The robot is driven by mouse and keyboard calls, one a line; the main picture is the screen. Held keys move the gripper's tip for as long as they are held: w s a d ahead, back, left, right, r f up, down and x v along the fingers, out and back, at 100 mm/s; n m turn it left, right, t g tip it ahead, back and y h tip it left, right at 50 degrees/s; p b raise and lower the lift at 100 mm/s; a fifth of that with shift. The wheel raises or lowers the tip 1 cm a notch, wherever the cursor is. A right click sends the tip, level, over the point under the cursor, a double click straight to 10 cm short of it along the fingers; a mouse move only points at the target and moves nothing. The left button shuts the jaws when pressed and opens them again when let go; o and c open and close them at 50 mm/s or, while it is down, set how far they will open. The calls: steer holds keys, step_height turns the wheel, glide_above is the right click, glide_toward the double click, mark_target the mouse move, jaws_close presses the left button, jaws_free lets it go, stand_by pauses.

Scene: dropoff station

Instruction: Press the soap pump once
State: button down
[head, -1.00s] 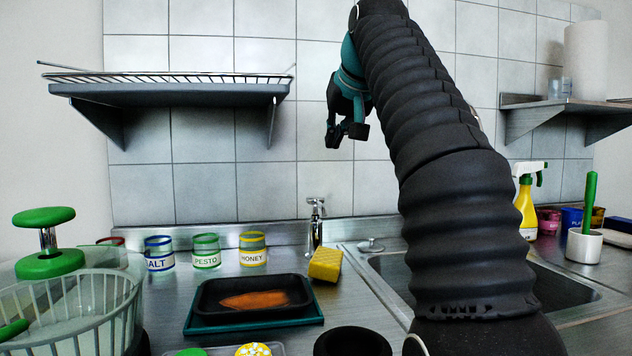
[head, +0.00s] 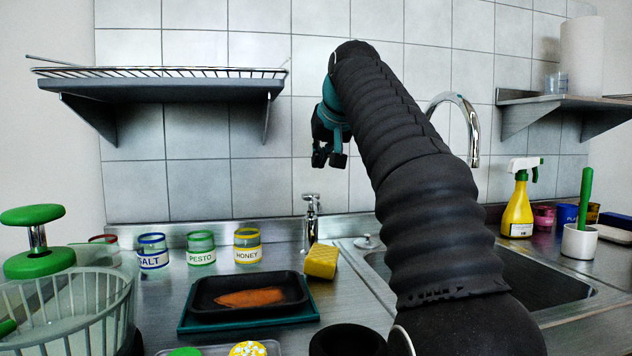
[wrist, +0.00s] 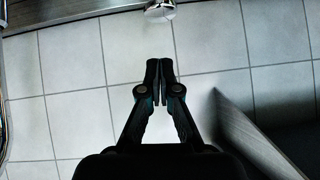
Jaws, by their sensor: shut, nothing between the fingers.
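A chrome fixture, which looks like the soap pump (head: 311,218), stands upright on the steel counter at the back, left of the sink. Its chrome head also shows at the top edge of the wrist view (wrist: 160,9). My gripper (head: 329,161) is in the air in front of the tiled wall, above the pump in the head view and apart from it. In the wrist view its two fingers (wrist: 160,66) are together with nothing between them. The pump's lower part is out of the wrist view.
A wire-topped shelf (head: 165,90) hangs on the wall at the left. A curved tap (head: 472,130) rises behind my arm. A yellow sponge (head: 321,262), a black tray (head: 210,306) and labelled jars (head: 201,247) stand near the pump.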

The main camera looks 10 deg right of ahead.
mark_target(315, 194)
steer(key=shift+w+a+f, duration=0.1)
steer(key=shift+w+f, duration=0.2)
steer(key=shift+f, duration=0.6)
steer(key=shift+w+a+f, duration=0.1)
steer(key=shift+w+f, duration=0.2)
steer(key=shift+f, duration=0.6)
steer(key=shift+w+a+f, duration=0.1)
steer(key=shift+w+f, duration=0.2)
steer(key=shift+f, duration=0.6)
step_height(315, 194, down, 2)
steer(key=shift+f+b, duration=0.25)
steer(key=shift+b, duration=0.55)
steer(key=shift+r, duration=0.1)
